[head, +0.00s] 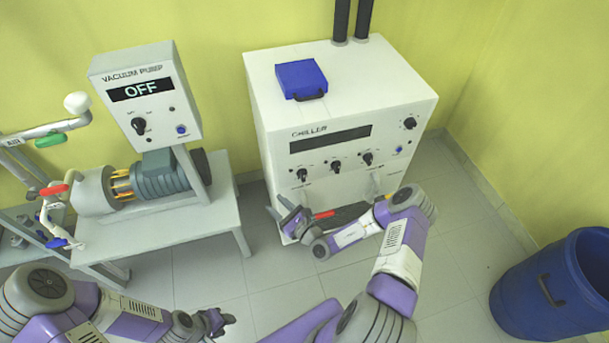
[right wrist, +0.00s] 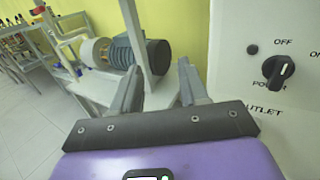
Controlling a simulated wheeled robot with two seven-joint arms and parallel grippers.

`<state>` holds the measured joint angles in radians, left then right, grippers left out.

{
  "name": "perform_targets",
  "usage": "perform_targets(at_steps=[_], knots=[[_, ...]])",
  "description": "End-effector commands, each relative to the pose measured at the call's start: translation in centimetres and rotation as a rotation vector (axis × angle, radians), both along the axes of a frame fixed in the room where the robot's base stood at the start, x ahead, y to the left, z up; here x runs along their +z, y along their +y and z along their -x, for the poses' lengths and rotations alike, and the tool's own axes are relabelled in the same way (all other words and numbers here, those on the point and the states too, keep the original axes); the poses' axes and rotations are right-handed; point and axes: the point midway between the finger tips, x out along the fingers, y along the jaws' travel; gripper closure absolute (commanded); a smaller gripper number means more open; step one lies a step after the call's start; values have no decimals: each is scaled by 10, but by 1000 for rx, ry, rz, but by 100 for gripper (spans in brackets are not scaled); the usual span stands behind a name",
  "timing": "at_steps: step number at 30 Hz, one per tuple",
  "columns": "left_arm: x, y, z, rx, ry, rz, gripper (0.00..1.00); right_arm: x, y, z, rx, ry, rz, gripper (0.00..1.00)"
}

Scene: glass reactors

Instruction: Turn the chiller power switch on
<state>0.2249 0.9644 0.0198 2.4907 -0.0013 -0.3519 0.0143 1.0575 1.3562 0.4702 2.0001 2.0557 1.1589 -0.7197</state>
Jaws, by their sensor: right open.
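The chiller (head: 345,85) is a white box with a dark, blank display (head: 330,138) and several black knobs on its front. In the right wrist view, a black knob (right wrist: 278,70) labelled POWER has OFF above it and ON at upper right. Its white mark points up, near OFF. It appears to be the leftmost knob (head: 302,175) in the head view. My right gripper (head: 279,212) is open and empty, below and left of that knob, apart from it. Its spread fingers also show in the right wrist view (right wrist: 158,88). My left gripper (head: 222,320) is low, away from the chiller; its jaw state is unclear.
A vacuum pump panel (head: 145,92) reading OFF stands on a grey table (head: 165,232) to the left. A blue case (head: 300,78) lies on the chiller's top. A blue barrel (head: 560,285) stands at lower right. Floor is clear before the barrel.

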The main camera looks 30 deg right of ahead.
Motion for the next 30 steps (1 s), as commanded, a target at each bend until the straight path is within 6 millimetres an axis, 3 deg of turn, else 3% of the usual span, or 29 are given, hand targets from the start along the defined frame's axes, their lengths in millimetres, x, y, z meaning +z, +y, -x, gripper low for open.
perform_targets(at_steps=[1, 3, 6, 9, 22, 30], knots=[[1, 0, 0, 0, 0, 0, 60, -4, -33, -5, -133, 4, -12, 56], [2, 0, 0, 0, 0, 0, 60, -10, -71, -7, -288, 10, -19, 56], [2, 0, 0, 0, 0, 0, 60, -16, -108, -4, -434, 20, -20, 56], [2, 0, 0, 0, 0, 0, 60, -20, -125, -3, -503, 28, -17, 56], [-19, 0, 0, 0, 0, 0, 60, -21, -142, -61, -513, 26, -16, 56], [-22, 0, 0, 0, 0, 0, 60, -20, -145, -75, -511, 29, -18, 56]])
